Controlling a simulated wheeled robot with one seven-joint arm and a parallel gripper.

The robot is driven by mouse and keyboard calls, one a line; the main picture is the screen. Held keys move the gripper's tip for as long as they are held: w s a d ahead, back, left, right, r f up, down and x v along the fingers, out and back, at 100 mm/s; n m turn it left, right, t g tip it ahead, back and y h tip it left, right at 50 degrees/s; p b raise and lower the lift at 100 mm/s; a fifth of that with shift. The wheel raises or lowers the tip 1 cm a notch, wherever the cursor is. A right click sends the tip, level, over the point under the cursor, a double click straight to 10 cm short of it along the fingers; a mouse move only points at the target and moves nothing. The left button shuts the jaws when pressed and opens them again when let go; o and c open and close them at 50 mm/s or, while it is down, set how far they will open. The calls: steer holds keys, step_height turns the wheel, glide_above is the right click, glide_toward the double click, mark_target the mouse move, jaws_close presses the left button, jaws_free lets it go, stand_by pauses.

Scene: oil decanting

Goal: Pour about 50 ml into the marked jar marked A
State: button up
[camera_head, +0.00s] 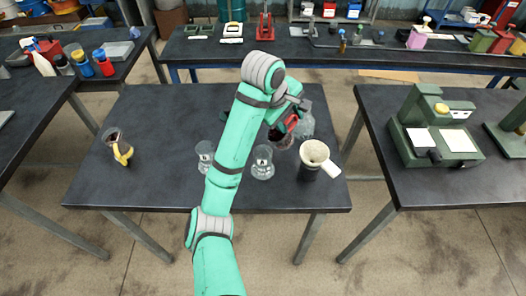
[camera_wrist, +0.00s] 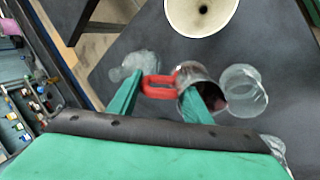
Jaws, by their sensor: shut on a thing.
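My gripper (camera_head: 288,121) is shut on the red handle of a metal jug (camera_wrist: 192,76), which holds dark liquid. The jug is off the table and tilted, its mouth showing in the wrist view; no stream of liquid is visible. A clear glass jar (camera_head: 262,164) with a small dark mark stands in front of and left of my gripper. Another marked clear jar (camera_head: 204,158) stands further left, partly behind my arm. I cannot read either letter. A clear jar also shows close beside the jug in the wrist view (camera_wrist: 247,92).
A cream funnel (camera_head: 314,152) sits on a dark container right of the jars. A clear glass vessel (camera_head: 305,121) stands behind it. A dark-filled vessel with a yellow handle (camera_head: 118,146) stands at the left. The table (camera_head: 160,180) is clear between it and the jars.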

mark_target(287, 121)
steer(key=shift+s+a+r+t+h, duration=0.2)
steer(key=shift+s+a+r+h, duration=0.05)
steer(key=shift+r, duration=0.2)
steer(key=shift+s+a+r+t+h, duration=0.2)
steer(key=shift+s+r+h, duration=0.05)
steer(key=shift+r, duration=0.2)
steer(key=shift+s+a+r, duration=0.1)
steer(key=shift+s+a, duration=0.05)
steer(key=shift+a, duration=0.05)
steer(key=shift+s+a, duration=0.15)
steer(key=shift+s+a+r, duration=0.2)
steer(key=shift+r, duration=0.2)
steer(key=shift+a+r+t, duration=0.1)
steer(key=shift+r+t, duration=0.05)
steer(key=shift+t, duration=0.15)
steer(key=shift+s+h, duration=0.1)
steer(key=shift+h, duration=0.2)
steer(key=shift+r, duration=0.1)
steer(key=shift+s, duration=0.1)
